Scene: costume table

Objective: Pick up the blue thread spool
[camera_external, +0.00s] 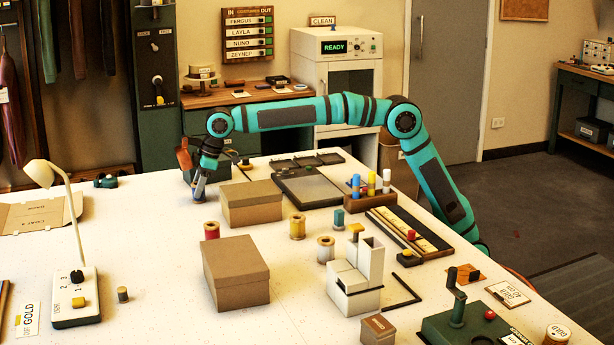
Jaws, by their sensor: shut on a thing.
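My gripper (198,190) is low over the far left part of the table, left of a closed cardboard box. Its jaws are shut on a small bluish-grey thing, too small and too covered by the fingers to identify for sure; I cannot tell whether it touches the table. A teal-blue spool (339,219) stands upright near the table's middle, well right of my gripper. A red spool (211,231), a gold spool (297,226) and a cream spool (326,249) stand around the boxes.
Two closed cardboard boxes (252,203) (236,273) stand right of and in front of my gripper. A grey tray (308,188) and a wooden rack (369,200) of coloured tubes lie farther right. A lamp (76,297) stands front left.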

